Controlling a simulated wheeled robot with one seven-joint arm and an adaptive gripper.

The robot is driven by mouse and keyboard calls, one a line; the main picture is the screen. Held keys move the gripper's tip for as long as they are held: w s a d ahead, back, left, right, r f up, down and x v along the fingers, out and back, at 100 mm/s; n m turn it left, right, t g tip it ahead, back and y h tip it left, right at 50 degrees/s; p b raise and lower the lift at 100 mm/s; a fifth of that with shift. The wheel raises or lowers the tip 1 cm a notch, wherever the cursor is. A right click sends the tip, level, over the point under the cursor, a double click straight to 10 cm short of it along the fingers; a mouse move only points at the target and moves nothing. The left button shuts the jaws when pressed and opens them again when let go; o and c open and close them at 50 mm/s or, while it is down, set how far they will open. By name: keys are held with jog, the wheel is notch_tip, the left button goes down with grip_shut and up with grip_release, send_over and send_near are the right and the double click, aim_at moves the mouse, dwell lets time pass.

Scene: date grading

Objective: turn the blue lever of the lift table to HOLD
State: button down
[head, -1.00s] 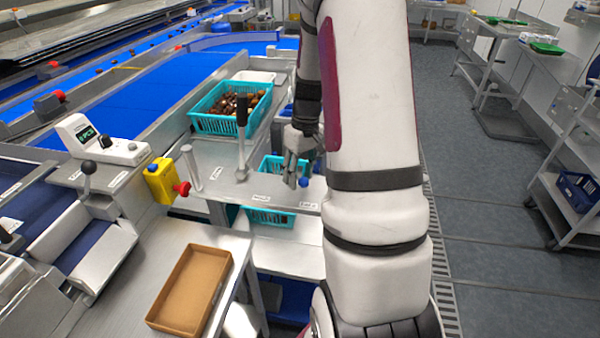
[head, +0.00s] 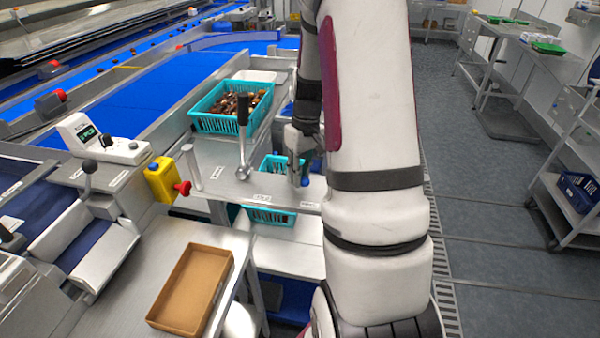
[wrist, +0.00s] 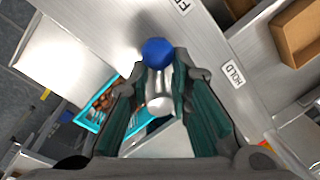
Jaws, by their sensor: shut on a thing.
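The blue lever shows in the wrist view as a round blue knob (wrist: 157,52) on a short pale metal stem. My gripper (wrist: 162,75) is shut on the lever, its two green-padded fingers on either side just below the knob. The HOLD label (wrist: 233,74) is on the grey metal plate to the right of the lever, apart from it. Another label, partly cut off, is at the top edge. In the head view my gripper (head: 298,168) is low over the lift table's plate (head: 225,187), and my arm partly hides the lever.
A tall black-handled lever (head: 243,112) stands on the plate left of my gripper. A turquoise crate of dates (head: 200,122) is behind it.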

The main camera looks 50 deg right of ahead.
jog(key=shift+a+m, duration=0.15)
jog(key=shift+m, duration=0.25)
jog(key=m, duration=0.1)
jog(key=a+m, duration=0.1)
jog(key=m, duration=0.1)
jog(key=shift+w, duration=0.2)
jog(key=m, duration=0.2)
jog(key=a+m, duration=0.1)
jog(key=m, duration=0.1)
jog(key=w+m, duration=0.1)
jog(key=shift+w+a+m+t+h+b, duration=0.1)
jog(key=shift+a+m+t+h+b, duration=0.05)
jog(key=shift+m+t+h+b, duration=0.2)
jog(key=m, duration=0.1)
jog(key=w+m, duration=0.1)
jog(key=m, duration=0.3)
jog(key=shift+w+a+m, duration=0.2)
jog(key=shift+a+m, duration=0.05)
jog(key=shift+a, duration=0.05)
jog(key=shift+w+m+h, duration=0.25)
jog(key=shift+w+m, duration=0.1)
jog(key=shift+m, duration=0.7)
jog(key=shift+w+m+h, duration=0.2)
jog(key=shift+w+m, duration=0.1)
jog(key=shift+m, duration=0.75)
jog(key=shift+w, duration=0.1)
jog(key=c, duration=1.4)
grip_release()
jog(key=shift+d, duration=0.1)
